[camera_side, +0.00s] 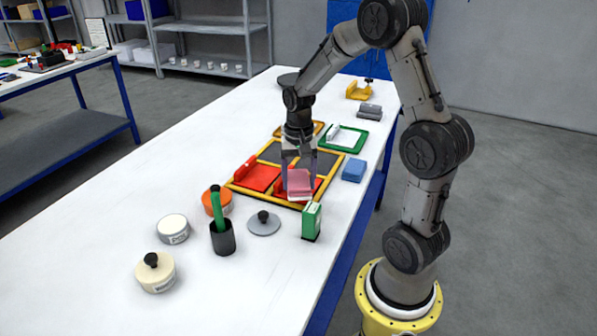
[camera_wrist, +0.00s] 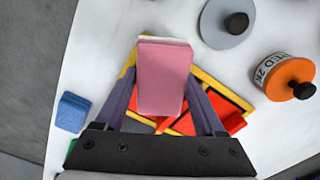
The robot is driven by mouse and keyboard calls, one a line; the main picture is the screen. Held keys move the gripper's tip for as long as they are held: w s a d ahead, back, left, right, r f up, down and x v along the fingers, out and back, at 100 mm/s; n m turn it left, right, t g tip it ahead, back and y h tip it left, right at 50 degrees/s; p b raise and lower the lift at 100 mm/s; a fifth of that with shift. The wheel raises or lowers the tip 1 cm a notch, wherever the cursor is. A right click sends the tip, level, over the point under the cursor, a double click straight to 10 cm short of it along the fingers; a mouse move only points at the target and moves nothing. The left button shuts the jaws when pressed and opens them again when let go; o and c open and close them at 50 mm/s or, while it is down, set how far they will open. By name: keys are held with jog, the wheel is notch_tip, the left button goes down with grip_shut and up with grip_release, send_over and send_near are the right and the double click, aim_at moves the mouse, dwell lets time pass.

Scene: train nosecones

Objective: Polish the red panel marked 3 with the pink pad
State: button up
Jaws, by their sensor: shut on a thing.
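My gripper (camera_side: 299,172) is shut on the pink pad (camera_side: 299,184), a block held between its two fingers. The pad also fills the middle of the wrist view (camera_wrist: 162,80). In the side view it is over the front right part of a yellow-framed tray (camera_side: 233,184). A red panel (camera_side: 318,184) shows partly behind and beside the pad; the pad hides most of it. I cannot tell whether the pad touches it. Another red panel (camera_side: 258,178) lies in the front left compartment. No number is readable on either panel.
A green box (camera_side: 312,221) stands close in front of the tray. A blue block (camera_side: 354,170) lies to its right. A grey lid (camera_side: 263,222), an orange container (camera_side: 216,201), a dark cup (camera_side: 222,238) and cream containers (camera_side: 155,272) stand in front and left. The table's left side is clear.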

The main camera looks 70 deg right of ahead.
jog(key=shift+f, duration=1.8)
jog(key=shift+d, duration=5)
jog(key=shift+a, duration=4.95)
jog(key=shift+a+r, duration=0.1)
jog(key=shift+r, duration=3.95)
